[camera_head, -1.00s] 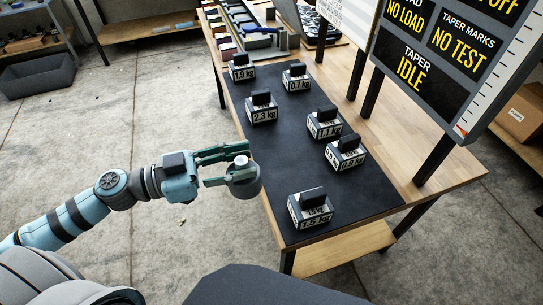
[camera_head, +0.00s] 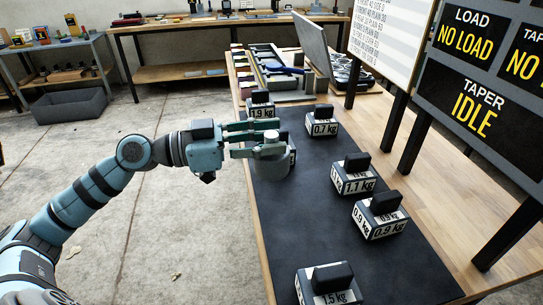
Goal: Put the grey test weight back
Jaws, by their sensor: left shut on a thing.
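The grey test weight (camera_head: 271,164) is a round grey body with a pale knob on top. My left gripper (camera_head: 268,142) is shut on it, one finger on either side of the knob area. It holds the weight over the left part of the black mat (camera_head: 310,220), in front of a labelled block that it mostly hides. I cannot tell how high the weight is above the mat. My right gripper is not in view.
Labelled blocks stand on the mat: 1.9 kg (camera_head: 261,112), 0.7 kg (camera_head: 322,129), 1.1 kg (camera_head: 352,182), 0.9 kg (camera_head: 380,222) and 1.5 kg (camera_head: 327,291). A display board (camera_head: 485,85) stands at right. A dark bin (camera_head: 70,106) sits on the floor at back left.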

